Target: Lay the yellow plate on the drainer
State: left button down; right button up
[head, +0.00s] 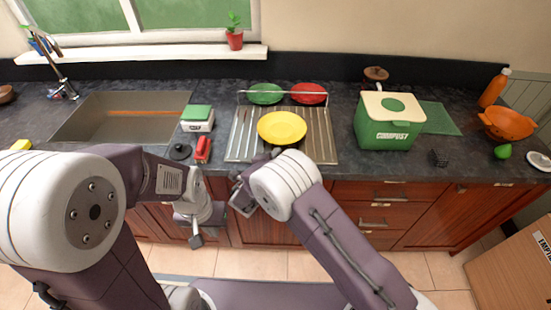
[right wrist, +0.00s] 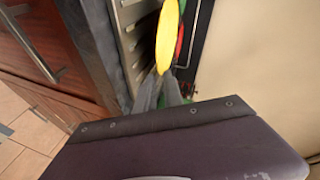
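The yellow plate (head: 282,127) appears over the metal drainer (head: 240,142) in the head view, roughly flat. In the right wrist view the yellow plate (right wrist: 167,36) is seen edge-on at the fingertips of my right gripper (right wrist: 163,80), which looks shut on its near rim. A gap seems to show between it and the drainer slats (right wrist: 135,45). In the head view my right wrist mostly hides the right gripper (head: 274,153). My left gripper (head: 195,236) hangs low in front of the cabinets, away from the plate; its fingers are too unclear to judge.
A green plate (head: 265,93) and a red plate (head: 309,93) stand at the drainer's back. A green compost bin (head: 388,122) is close on the right.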

jog(key=shift+s+a+r, duration=0.15)
jog(key=shift+s+r, duration=0.05)
jog(key=shift+s, duration=0.4)
